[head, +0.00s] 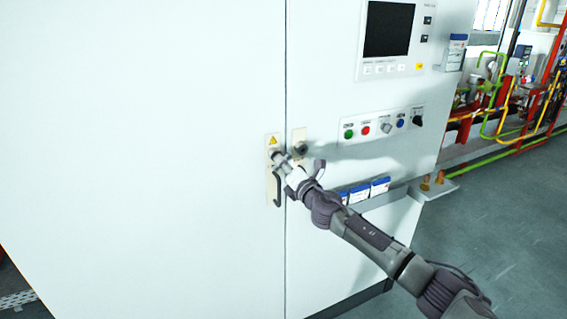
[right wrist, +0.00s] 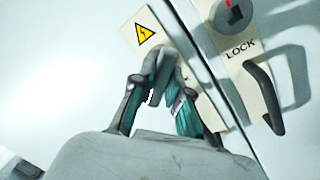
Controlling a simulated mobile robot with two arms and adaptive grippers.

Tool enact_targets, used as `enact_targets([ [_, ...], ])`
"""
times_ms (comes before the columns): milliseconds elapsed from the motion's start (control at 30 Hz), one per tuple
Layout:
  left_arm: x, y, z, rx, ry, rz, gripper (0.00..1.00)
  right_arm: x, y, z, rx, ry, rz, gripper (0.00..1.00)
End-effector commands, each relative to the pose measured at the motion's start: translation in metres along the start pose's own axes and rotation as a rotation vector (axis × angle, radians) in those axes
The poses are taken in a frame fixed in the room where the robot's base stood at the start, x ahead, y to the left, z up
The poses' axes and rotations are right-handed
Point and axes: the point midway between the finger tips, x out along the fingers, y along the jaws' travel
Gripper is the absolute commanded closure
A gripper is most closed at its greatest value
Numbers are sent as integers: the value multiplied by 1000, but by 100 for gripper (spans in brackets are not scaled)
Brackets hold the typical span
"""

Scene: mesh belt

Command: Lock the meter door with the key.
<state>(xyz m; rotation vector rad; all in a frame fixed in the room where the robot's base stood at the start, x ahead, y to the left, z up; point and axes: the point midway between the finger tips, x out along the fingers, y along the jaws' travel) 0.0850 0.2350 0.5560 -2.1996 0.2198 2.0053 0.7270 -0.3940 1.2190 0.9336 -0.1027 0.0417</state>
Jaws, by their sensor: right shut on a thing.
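The white meter door (head: 200,90) is flush with the panel beside it along a vertical seam. A beige plate with a yellow warning triangle (head: 272,141) and a black handle (head: 277,190) is on the left of the seam. My right gripper (head: 281,160) is at this plate, just above the handle. Its fingers, also in the right wrist view (right wrist: 159,72), are together in front of the plate. The key is hidden between them, so I cannot tell how deep it sits. My left gripper is not in view.
Right of the seam, another plate marked LOCK (right wrist: 240,49) carries a red-marked knob and a black handle (right wrist: 264,95). A button panel (head: 382,125) and a screen (head: 388,29) are farther right. Open floor (head: 490,220) lies at the right.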

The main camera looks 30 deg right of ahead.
Motion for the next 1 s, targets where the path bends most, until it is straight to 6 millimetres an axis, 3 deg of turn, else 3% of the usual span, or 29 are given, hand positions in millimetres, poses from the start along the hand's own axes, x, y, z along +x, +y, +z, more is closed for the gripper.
enact_targets([
  [233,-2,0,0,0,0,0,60,0,0,-2,-25,9,0,100],
  [567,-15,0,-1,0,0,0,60,0,0,-4,-291,46,2,100],
  [1000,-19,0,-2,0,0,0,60,-1,0,-5,-355,58,3,100],
])
